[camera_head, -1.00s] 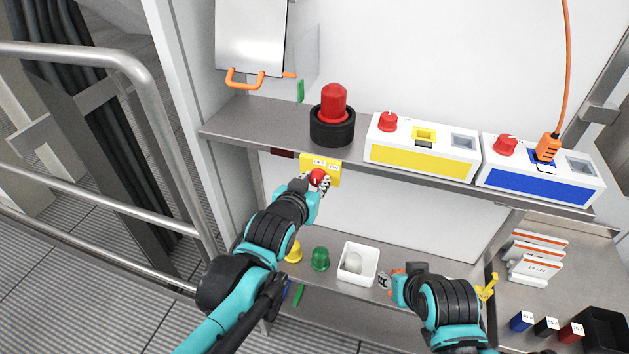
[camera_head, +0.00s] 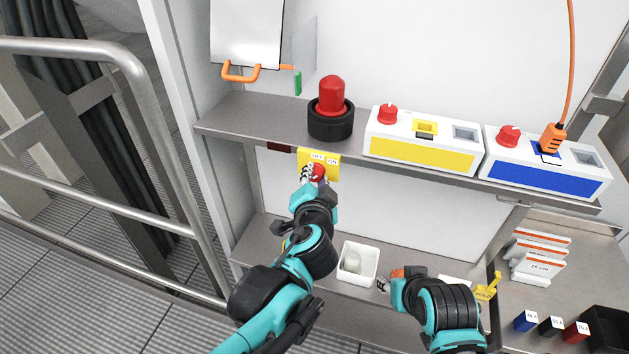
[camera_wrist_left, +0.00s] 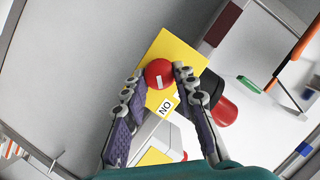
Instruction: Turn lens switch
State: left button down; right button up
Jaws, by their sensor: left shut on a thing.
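The lens switch is a red round knob (camera_head: 317,172) on a yellow plate (camera_head: 332,173) marked OFF and ON, under the front edge of the upper shelf. In the left wrist view the knob (camera_wrist_left: 159,73) carries a short white mark, and the ON label (camera_wrist_left: 166,106) shows on the plate (camera_wrist_left: 176,45). My left gripper (camera_head: 312,174) is shut on the knob, with one finger on each side of it; both fingers also show in the left wrist view (camera_wrist_left: 159,78). My right gripper (camera_head: 382,285) is beside the white bin; its fingers are too small to judge.
A red lamp (camera_head: 331,110) in a black base stands on the shelf above the switch. A yellow-fronted box (camera_head: 424,153) and a blue-fronted box (camera_head: 545,184) stand to its right. A white bin (camera_head: 371,275) is on the lower shelf. A metal railing (camera_head: 150,130) is at the left.

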pick_arm(q)
jog(key=shift+d+f+m+t+y+b, duration=0.15)
jog(key=shift+m+t+y+b, duration=0.55)
jog(key=shift+m, duration=0.5)
jog(key=c, duration=1.2)
grip_release()
jog(key=shift+s, duration=0.15)
jog(key=s, duration=0.4)
jog(key=s+r, duration=0.1)
jog(key=s, duration=0.2)
jog(key=s+r, duration=0.1)
jog(key=s, duration=0.3)
jog(key=shift+s+d+r, duration=0.15)
jog(key=shift+s, duration=0.15)
